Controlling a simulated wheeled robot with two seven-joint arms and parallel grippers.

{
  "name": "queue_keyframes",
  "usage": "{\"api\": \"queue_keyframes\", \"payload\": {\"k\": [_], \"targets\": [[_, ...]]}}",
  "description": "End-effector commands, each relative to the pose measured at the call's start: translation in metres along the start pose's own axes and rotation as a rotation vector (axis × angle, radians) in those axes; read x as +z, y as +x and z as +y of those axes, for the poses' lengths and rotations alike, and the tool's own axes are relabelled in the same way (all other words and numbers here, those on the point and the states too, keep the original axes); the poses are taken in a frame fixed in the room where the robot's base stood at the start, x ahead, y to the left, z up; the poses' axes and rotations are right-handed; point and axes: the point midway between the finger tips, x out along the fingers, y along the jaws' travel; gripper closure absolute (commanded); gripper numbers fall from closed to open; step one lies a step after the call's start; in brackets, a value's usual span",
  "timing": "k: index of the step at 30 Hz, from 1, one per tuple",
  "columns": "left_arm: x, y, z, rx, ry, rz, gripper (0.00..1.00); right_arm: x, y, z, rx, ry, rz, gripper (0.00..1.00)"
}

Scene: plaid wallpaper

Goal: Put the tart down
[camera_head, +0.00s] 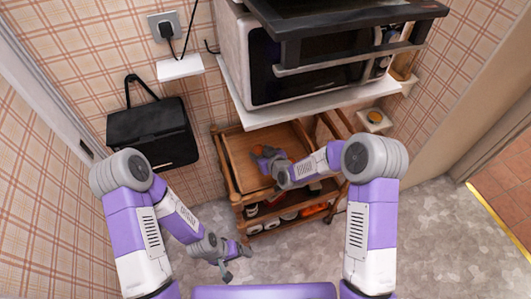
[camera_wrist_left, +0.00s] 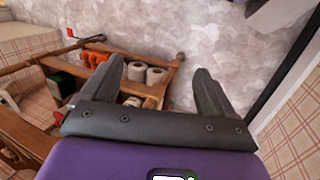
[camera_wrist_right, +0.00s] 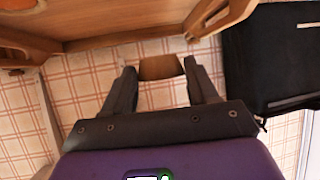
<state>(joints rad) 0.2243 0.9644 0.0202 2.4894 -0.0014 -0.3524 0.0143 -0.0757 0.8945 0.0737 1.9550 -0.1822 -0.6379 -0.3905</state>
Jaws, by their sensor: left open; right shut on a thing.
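My right gripper (camera_head: 261,157) is over the top tray of the wooden cart (camera_head: 228,160). It is shut on the tart (camera_wrist_right: 160,67), which shows brown between the fingertips in the right wrist view. In the head view the tart (camera_head: 258,149) is a small orange-brown patch, partly hidden by the gripper. I cannot tell whether it touches the tray. My left gripper (camera_head: 236,262) is open and empty, low in front of the cart and above the grey floor. Its spread fingers also show in the left wrist view (camera_wrist_left: 155,85).
A microwave (camera_head: 310,75) stands on a white shelf just above and behind the cart. A black bag (camera_head: 152,135) hangs on the wall at left. The lower shelves hold several items, with white rolls (camera_wrist_left: 146,73) among them. A small white wall shelf (camera_head: 374,120) is at right.

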Motion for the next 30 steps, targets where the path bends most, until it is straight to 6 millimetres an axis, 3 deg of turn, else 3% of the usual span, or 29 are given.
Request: {"api": "queue_keyframes", "payload": {"k": [1,4,11,18,30], "targets": [[0.0,0.006,-0.003,0.0,-0.001,-0.002,0.04,0.015,0.007,-0.001,-0.002,0.001,-0.005,0.73],[0.0,0.013,-0.005,-0.001,-0.001,-0.002,0.0,0.032,0.016,0.0,-0.001,0.002,-0.004,0.73],[0.0,0.018,-0.007,-0.001,-0.001,-0.002,0.0,0.047,0.025,0.0,0.0,0.001,-0.001,0.73],[-0.001,0.03,-0.011,0.0,-0.001,-0.002,0.0,0.076,0.04,0.0,0.0,0.002,-0.003,0.73],[-0.001,0.029,-0.011,0.0,-0.001,-0.002,0.0,0.079,0.042,0.0,0.001,0.001,-0.001,0.73]]}}
